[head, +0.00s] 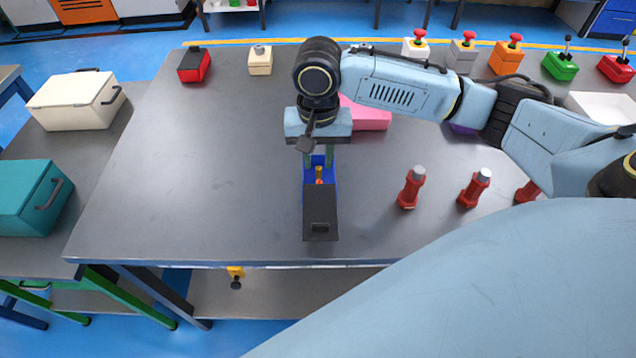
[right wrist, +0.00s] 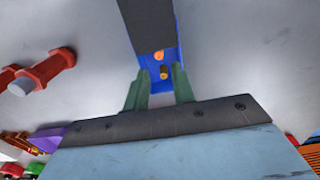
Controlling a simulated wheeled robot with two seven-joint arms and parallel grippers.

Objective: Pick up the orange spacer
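A blue box (head: 330,178) with a dark grey lid or cover (head: 320,215) stands on the table below my right gripper. Inside its uncovered part lies a small orange piece (right wrist: 159,56), which looks like the orange spacer. A small brass-coloured piece (right wrist: 164,73) lies beside it, nearer my gripper. In the head view the small pieces are tiny and hard to separate. My right gripper (head: 319,165) points down over the box's uncovered end. In the right wrist view its green fingers (right wrist: 160,76) are apart, one at each side of the box, with nothing held. My left gripper is not in view.
A pink block (head: 368,117) sits behind my right wrist. Red (head: 194,66) and cream (head: 260,61) blocks stand at the back left. The table's left side (head: 190,160) is clear.

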